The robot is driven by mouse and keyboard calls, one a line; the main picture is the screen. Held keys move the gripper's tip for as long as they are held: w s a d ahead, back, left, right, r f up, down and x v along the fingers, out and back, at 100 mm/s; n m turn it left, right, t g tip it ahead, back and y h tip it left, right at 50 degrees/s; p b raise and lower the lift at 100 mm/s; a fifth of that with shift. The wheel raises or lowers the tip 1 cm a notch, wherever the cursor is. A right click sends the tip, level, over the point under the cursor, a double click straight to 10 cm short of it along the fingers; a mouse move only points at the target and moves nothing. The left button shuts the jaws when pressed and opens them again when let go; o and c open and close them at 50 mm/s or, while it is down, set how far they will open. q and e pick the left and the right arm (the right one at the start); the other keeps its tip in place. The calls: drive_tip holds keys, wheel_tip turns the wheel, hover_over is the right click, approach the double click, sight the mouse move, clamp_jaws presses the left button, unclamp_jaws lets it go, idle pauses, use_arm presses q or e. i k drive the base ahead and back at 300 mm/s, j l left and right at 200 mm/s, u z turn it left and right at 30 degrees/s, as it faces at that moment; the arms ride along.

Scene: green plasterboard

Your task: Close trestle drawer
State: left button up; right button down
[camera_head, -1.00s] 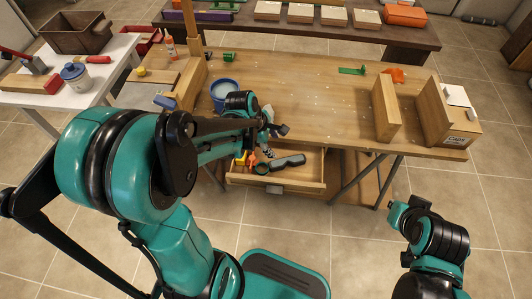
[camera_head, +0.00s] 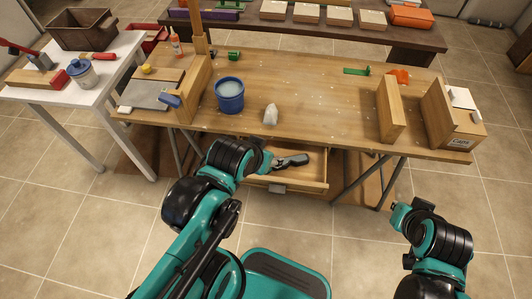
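The trestle drawer (camera_head: 314,169) hangs under the wooden trestle table (camera_head: 320,118) and stands pulled out. A dark tool with a long handle (camera_head: 291,160) lies in it. A small grey handle (camera_head: 277,188) sits on its front panel. My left gripper (camera_head: 262,160) is at the left part of the drawer and hides the contents there. Its fingers are too small and covered to tell whether they are open or whether they touch the drawer. My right arm is at the lower right, apart from the table, and its fingertips are not clearly visible.
A blue bucket (camera_head: 229,95) and a pale lump (camera_head: 271,114) stand on the table above the drawer. Wooden uprights (camera_head: 391,109) are at the table's right. A white side table (camera_head: 92,88) is at the left. The tiled floor before the drawer's right side is clear.

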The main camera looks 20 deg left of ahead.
sight(310, 178)
drive_tip(key=k+l+u, duration=0.1)
drive_tip(key=k+l, duration=0.8)
